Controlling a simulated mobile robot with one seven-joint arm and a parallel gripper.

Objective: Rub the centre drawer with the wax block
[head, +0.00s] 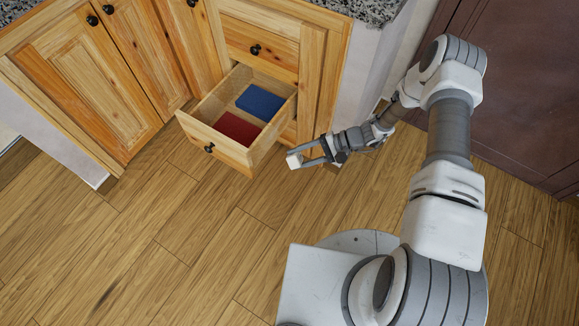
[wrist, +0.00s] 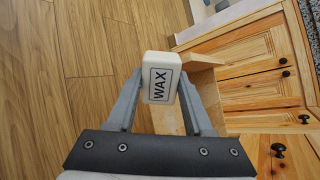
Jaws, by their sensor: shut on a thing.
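My gripper (head: 308,155) is shut on the wax block (head: 294,161), a small white block held between the fingertips. In the wrist view the wax block (wrist: 160,78) shows a label reading "WAX" between the two fingers of my gripper (wrist: 160,92). The open wooden drawer (head: 226,145) juts out from the cabinet in the head view, just left of my gripper. A red flat item (head: 238,129) and a blue flat item (head: 260,102) lie inside it. The wax block appears apart from the drawer's right side. In the wrist view the drawer is partly hidden behind the block and fingers.
A closed drawer (head: 256,50) with a black knob sits above the open one. Cabinet doors (head: 95,85) stand to the left under a granite counter (head: 345,8). A dark brown panel (head: 520,90) is at the right. The wooden floor (head: 150,235) in front is clear.

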